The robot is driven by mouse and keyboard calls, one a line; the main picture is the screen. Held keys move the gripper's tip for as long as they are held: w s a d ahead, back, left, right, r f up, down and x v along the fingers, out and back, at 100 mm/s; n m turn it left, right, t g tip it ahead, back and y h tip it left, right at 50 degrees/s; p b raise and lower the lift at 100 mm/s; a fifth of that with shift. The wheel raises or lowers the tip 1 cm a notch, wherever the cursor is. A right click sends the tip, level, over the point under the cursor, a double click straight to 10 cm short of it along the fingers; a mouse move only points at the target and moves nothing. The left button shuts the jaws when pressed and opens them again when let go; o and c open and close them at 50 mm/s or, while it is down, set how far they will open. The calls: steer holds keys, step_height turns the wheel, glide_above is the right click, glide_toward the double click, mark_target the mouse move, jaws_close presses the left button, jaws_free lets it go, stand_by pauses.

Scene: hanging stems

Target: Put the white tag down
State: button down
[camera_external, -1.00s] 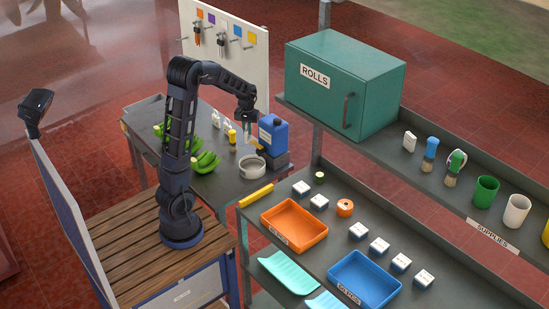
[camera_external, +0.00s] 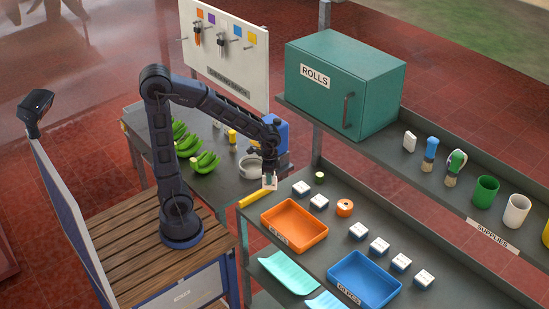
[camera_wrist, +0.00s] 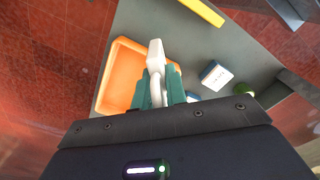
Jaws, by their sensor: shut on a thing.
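The white tag (camera_wrist: 156,56) is held between the teal fingers of my gripper (camera_wrist: 160,84), with its flat end sticking out past them. In the external view my gripper (camera_external: 269,182) hangs over the near left end of the lower grey shelf (camera_external: 330,222). It is close to the yellow bar and the orange tray (camera_external: 294,224). The tag is too small there to tell clearly from the fingers. In the wrist view the tag's end overlaps the edge of the orange tray (camera_wrist: 113,78), but it is held above the surface.
A blue tray (camera_external: 364,280) is to the right. Bare shelf shows between the tray and boxes.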

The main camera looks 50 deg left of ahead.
steer(key=w+d+r+n, duration=0.15)
steer(key=d+r, duration=0.25)
steer(key=d, duration=1.4)
steer(key=w+d+r+n, duration=0.1)
steer(key=d+r+n, duration=0.3)
steer(key=d, duration=1.4)
steer(key=w+f+n, duration=0.1)
steer(key=f, duration=0.5)
steer(key=w+f+n, duration=0.1)
steer(key=f, duration=0.6)
steer(key=w+a+f+n, duration=0.1)
steer(key=f+n, duration=0.1)
steer(key=f, duration=0.4)
steer(key=shift+w+f, duration=0.1)
steer(key=shift+f, duration=0.25)
steer(key=c, duration=1.4)
jaws_free()
steer(key=shift+f, duration=0.1)
steer(key=shift+c, duration=0.2)
